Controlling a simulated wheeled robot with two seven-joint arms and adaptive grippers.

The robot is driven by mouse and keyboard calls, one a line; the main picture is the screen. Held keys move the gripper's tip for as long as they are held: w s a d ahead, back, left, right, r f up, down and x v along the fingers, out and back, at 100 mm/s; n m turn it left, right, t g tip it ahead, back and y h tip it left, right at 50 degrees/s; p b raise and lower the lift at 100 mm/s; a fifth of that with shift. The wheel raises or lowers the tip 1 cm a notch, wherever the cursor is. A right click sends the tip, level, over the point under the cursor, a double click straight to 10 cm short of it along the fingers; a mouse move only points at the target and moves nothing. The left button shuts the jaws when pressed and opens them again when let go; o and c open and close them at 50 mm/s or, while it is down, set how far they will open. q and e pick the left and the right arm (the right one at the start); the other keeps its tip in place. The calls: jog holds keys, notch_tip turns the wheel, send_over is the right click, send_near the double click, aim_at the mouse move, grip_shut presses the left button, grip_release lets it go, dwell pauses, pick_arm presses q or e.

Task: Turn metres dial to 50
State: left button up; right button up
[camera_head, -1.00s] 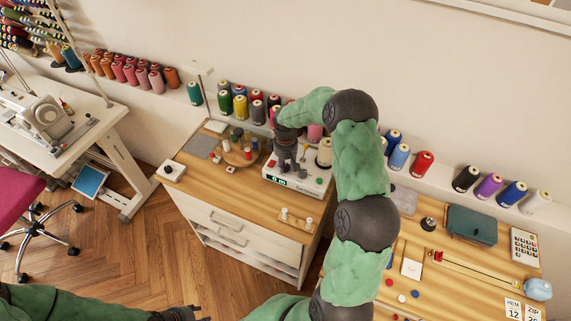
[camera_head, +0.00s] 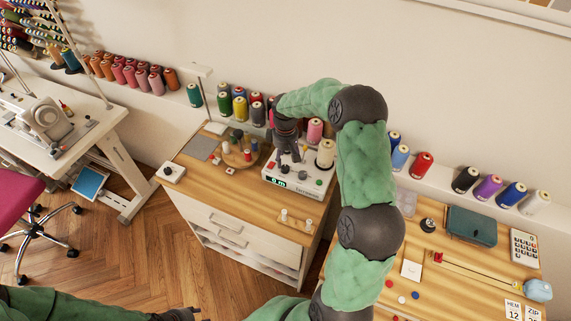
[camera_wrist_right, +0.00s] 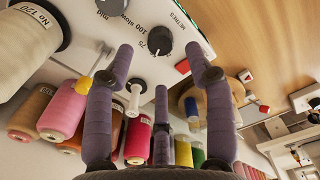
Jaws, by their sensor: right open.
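The winder (camera_head: 318,186) is a white box on the wooden cabinet, and its green display (camera_head: 279,182) reads 0 m. In the right wrist view the metres dial (camera_wrist_right: 160,41) is a round black knob with a pale pointer mark, beside the printed word METRES and the numbers 75 and 100. My right gripper (camera_head: 290,156) is over the winder; in the wrist view its fingers (camera_wrist_right: 160,62) are spread, empty, with the dial beyond and between the tips. Contact with the dial does not show. My left gripper (camera_head: 186,315) is at the bottom edge, far from the winder, its jaws unclear.
A second dark knob (camera_wrist_right: 111,8) and a red button (camera_wrist_right: 183,67) lie near the dial. A cream thread cone (camera_head: 326,153) stands on the winder's right. A round wooden spool stand (camera_head: 238,158) is to its left. Thread cones line the ledge behind.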

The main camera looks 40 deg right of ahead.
aim_at(286, 168)
notch_tip(286, 168, up, 7)
jog(key=shift+f, duration=0.2)
jog(key=shift+s+f, duration=0.1)
dwell(0.5)
